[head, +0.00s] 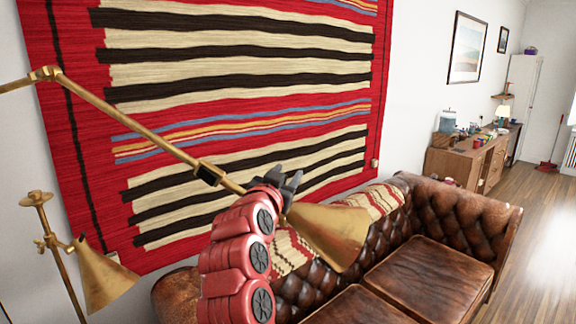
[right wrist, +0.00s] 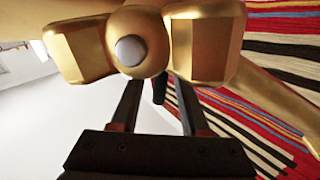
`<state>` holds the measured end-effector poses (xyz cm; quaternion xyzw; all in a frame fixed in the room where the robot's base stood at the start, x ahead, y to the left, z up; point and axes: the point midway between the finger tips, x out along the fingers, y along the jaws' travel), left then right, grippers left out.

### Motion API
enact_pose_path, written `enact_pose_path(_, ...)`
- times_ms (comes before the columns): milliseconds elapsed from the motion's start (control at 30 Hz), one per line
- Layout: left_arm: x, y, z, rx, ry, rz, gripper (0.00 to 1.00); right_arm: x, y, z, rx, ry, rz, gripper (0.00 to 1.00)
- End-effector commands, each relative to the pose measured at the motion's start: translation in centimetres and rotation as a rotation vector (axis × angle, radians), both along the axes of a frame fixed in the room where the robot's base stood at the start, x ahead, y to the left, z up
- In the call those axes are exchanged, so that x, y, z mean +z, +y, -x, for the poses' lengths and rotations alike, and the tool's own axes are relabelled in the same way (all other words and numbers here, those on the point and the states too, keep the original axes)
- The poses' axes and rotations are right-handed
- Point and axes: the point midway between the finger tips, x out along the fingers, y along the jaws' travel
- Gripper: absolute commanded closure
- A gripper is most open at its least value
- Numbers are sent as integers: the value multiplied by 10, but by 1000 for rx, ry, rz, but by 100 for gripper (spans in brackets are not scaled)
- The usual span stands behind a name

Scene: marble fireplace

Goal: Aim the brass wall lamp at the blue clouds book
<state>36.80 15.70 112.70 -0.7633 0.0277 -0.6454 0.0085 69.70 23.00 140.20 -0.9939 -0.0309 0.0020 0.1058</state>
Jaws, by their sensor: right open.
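The brass lamp's long arm (head: 130,116) comes in from the left in the head view and slopes down to its cone shade (head: 330,234), which points down and right over the sofa. My right gripper (head: 287,182) is at the joint end of the shade, its fingers partly hidden by my red arm. In the right wrist view the fingers (right wrist: 158,92) stand apart, with the brass joint (right wrist: 130,48) just beyond their tips. I cannot tell whether they touch it. No blue clouds book can be made out. My left gripper is out of view.
A brown leather sofa (head: 425,280) stands below the shade. A striped red rug (head: 240,60) hangs on the wall behind the lamp arm. A second brass lamp (head: 108,278) is at lower left. A wooden sideboard (head: 470,160) with small objects stands at the back right, beside open floor.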

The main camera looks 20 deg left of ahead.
Motion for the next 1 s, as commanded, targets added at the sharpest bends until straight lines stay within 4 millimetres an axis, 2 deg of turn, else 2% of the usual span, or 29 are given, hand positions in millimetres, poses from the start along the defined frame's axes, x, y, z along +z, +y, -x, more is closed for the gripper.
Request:
enact_pose_path(133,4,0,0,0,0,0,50,0,0,-9,-1,2,0,54)
enact_pose_path(400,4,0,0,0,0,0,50,-2,0,-11,-1,2,0,54)
enact_pose_path(667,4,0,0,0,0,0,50,-2,0,-10,-1,2,0,100)
enact_pose_path(1000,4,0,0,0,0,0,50,-2,0,-10,-1,2,1,100)
